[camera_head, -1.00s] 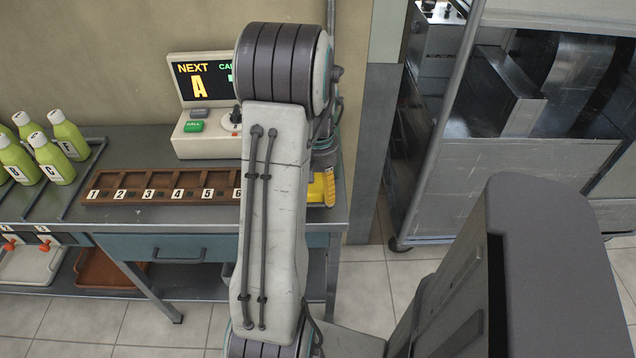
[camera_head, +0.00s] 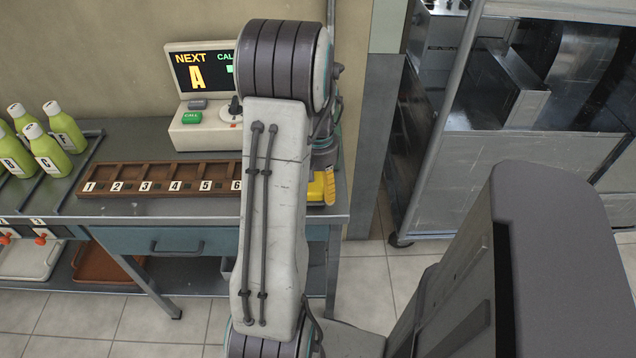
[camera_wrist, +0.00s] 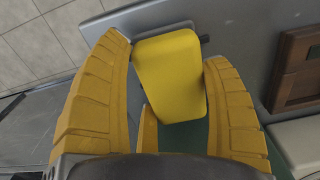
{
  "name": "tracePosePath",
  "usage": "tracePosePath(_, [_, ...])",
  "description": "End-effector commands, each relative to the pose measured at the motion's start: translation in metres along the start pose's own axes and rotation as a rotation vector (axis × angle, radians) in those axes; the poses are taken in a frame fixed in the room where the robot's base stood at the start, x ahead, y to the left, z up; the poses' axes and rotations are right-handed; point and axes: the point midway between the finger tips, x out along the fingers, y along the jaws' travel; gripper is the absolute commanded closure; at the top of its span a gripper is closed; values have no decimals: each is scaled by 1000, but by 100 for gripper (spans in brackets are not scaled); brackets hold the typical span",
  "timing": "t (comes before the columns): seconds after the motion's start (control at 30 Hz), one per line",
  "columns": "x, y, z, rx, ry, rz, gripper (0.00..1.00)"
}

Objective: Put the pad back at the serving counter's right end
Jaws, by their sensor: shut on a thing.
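A yellow pad (camera_wrist: 168,70) with rounded corners sits between the ridged yellow fingers of my gripper (camera_wrist: 165,52) in the wrist view. My gripper is shut on it. A green surface (camera_wrist: 187,138) shows just below the pad; I cannot tell whether it is part of it. The serving counter (camera_head: 190,209) runs along the wall in the head view. My gripper is over its right end, mostly hidden behind my arm. A little yellow (camera_head: 318,188) shows there, and I cannot tell finger from pad. Whether the pad touches the counter top is unclear.
A numbered wooden tray (camera_head: 140,187) lies on the counter left of my arm; its edge shows in the wrist view (camera_wrist: 290,70). A call display (camera_head: 202,85) stands behind it. Green bottles (camera_head: 45,150) stand at left. A metal-framed machine (camera_head: 480,170) is to the right.

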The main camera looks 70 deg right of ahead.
Motion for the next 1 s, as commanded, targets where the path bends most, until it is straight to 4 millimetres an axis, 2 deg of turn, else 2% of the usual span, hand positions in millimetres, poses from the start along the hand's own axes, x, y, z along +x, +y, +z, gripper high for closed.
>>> tracePosePath(0.33, [7, 0, 0, 0, 0, 0, 61])
tracePosePath(0.37, [6, 0, 0, 0, 0, 0, 25])
tracePosePath(0.63, [6, 0, 0, 0, 0, 0, 1])
tracePosePath(1.0, [1, 0, -1, 0, 2, 0, 0])
